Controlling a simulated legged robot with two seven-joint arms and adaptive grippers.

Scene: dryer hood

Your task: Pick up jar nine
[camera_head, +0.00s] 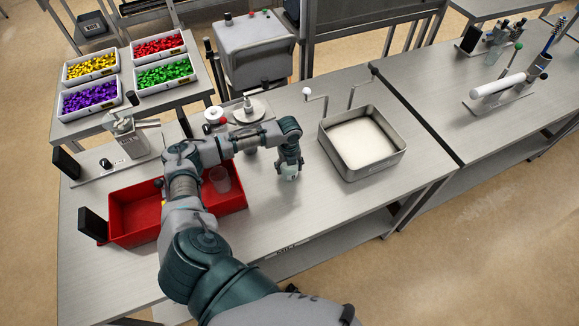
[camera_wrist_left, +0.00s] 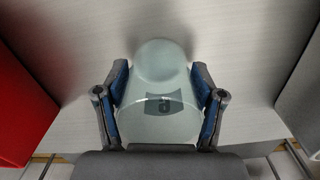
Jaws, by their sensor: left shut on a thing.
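My left gripper (camera_head: 289,169) reaches down over the bare table between the red tray and the steel basin. In the left wrist view its two blue-padded fingers (camera_wrist_left: 162,98) are shut on a translucent pale jar (camera_wrist_left: 160,75), one on each side. The jar has a dark label with a mark that looks like a 6 or a 9 from this angle. In the head view only the lower part of the jar (camera_head: 289,172) shows below the gripper; I cannot tell whether it touches the table. My right gripper is not in view.
The red tray (camera_head: 128,234) at the left holds another clear jar (camera_head: 220,179), partly behind my arm. A steel basin (camera_head: 372,168) of white material stands to the right. Bins of coloured pieces (camera_head: 158,46) are at the back left. The table front is clear.

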